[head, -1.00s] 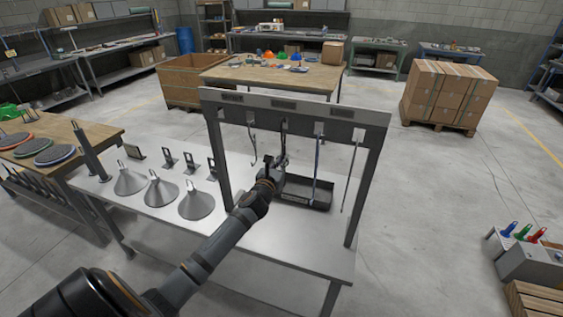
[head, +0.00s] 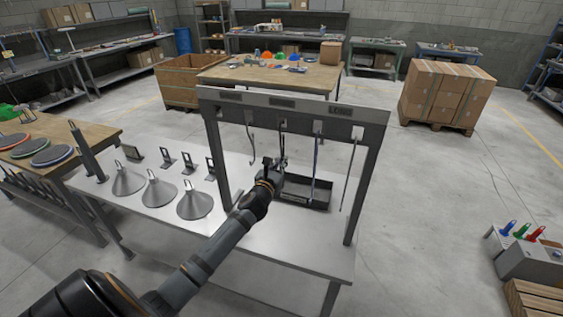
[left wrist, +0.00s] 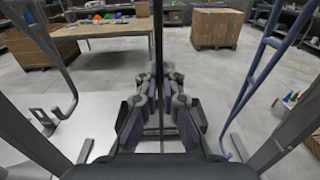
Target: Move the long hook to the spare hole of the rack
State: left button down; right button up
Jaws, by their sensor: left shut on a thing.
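A grey rack (head: 372,150) stands on a metal table. Several hooks hang from its top bar. My left gripper (head: 275,163) is at the second hook from the left, a dark straight rod (head: 282,136). In the left wrist view the gripper (left wrist: 160,108) is shut around this rod (left wrist: 159,62), which stands upright between the fingers. To its right hang a bluish hook (head: 316,160) and a thin long hook (head: 352,170); to its left hangs a grey hook (head: 250,142). My right gripper is out of view.
A dark tray (head: 318,200) lies on the table under the rack. Grey cones (head: 160,192) and small upright holders (head: 188,162) stand to the left. The rack's posts flank the gripper. The table front (head: 290,235) is bare.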

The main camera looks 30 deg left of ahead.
pick_arm(q)
jog(key=shift+f+b, duration=0.5)
jog(key=shift+f, duration=0.3)
jog(key=shift+r, duration=0.1)
jog(key=c, duration=1.4)
grip_release()
jog(key=shift+c, duration=0.2)
jog(key=v, duration=1.2)
